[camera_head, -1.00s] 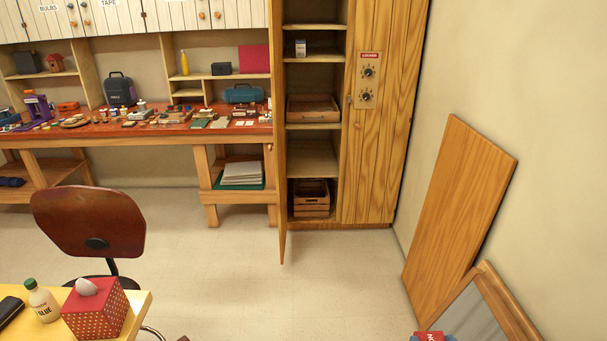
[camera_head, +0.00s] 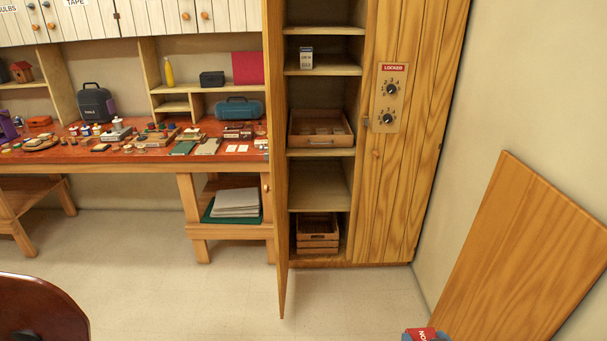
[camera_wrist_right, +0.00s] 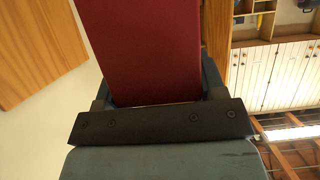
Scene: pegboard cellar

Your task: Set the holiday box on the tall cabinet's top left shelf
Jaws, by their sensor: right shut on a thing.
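A red box with white lettering (camera_head: 421,334) shows at the bottom edge of the head view, mostly cut off; I take it as the holiday box. My right gripper (camera_wrist_right: 157,101) is shut on it, and its plain red side (camera_wrist_right: 150,45) fills the middle of the right wrist view. The tall wooden cabinet (camera_head: 415,190) stands ahead. Its left side is open, with the door (camera_head: 280,220) swung out edge-on. The highest visible left shelf (camera_head: 325,31) looks empty; the cabinet's top is out of frame. My left gripper is not in view.
A wooden board (camera_head: 525,250) leans on the right wall. A cluttered workbench (camera_head: 120,160) stands left. A chair (camera_head: 40,310) is lower left. Floor before the cabinet is clear.

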